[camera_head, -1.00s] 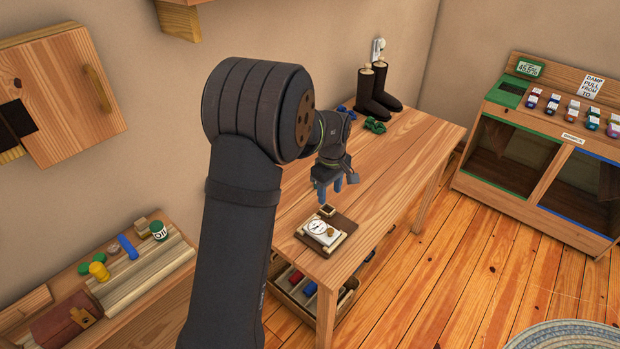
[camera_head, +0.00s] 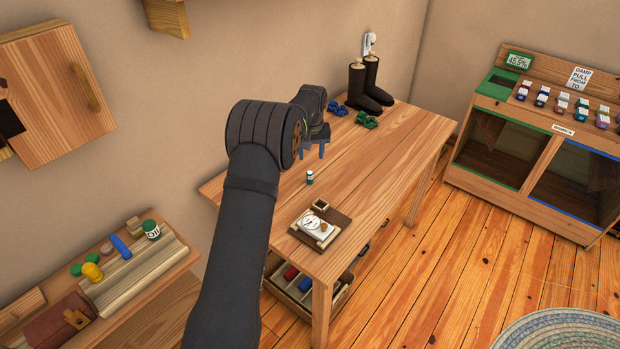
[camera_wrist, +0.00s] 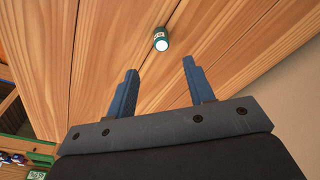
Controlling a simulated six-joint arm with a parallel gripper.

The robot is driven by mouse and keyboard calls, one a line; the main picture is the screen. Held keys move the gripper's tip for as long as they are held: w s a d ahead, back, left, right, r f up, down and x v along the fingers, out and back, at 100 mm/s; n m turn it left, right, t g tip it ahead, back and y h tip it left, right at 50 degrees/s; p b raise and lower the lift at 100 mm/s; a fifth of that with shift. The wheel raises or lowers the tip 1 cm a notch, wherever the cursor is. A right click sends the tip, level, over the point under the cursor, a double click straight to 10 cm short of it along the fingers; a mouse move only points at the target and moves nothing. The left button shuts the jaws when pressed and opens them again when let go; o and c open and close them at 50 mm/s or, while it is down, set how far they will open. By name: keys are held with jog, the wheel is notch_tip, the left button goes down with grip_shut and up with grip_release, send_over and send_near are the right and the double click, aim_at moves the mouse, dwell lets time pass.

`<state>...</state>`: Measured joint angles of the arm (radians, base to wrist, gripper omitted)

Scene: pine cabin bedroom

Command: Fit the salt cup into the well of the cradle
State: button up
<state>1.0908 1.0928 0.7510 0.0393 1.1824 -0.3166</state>
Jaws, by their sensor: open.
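The salt cup, seemingly the small teal cylinder with a pale label (camera_head: 310,177), stands upright on the wooden table, behind the cradle. In the wrist view the cup (camera_wrist: 160,40) shows a white top, just beyond and between my fingertips, touching neither. The cradle, apparently the dark board (camera_head: 342,222) with a round white dial, sits near the table's front edge. A small square frame with a dark opening (camera_head: 321,205) at its back looks like the well; nothing shows in it. My gripper (camera_head: 314,153) is open and empty, above and behind the cup; it also shows in the wrist view (camera_wrist: 159,68).
Blue (camera_head: 338,108) and green (camera_head: 367,120) bundles and dark boots (camera_head: 366,82) stand at the table's back. A sorted crate (camera_head: 298,291) is under the table. A low bench (camera_head: 150,270) lies left. The table's right side is clear.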

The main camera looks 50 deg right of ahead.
aim_at(310, 172)
jog(key=f, duration=0.3)
jog(key=w+f, duration=0.1)
jog(key=f, duration=0.3)
jog(key=d+f, duration=0.1)
jog(key=f, duration=0.2)
jog(key=shift+w+f, duration=0.15)
jog(key=shift+f, duration=0.1)
jog(key=shift+c, duration=0.5)
grip_shut()
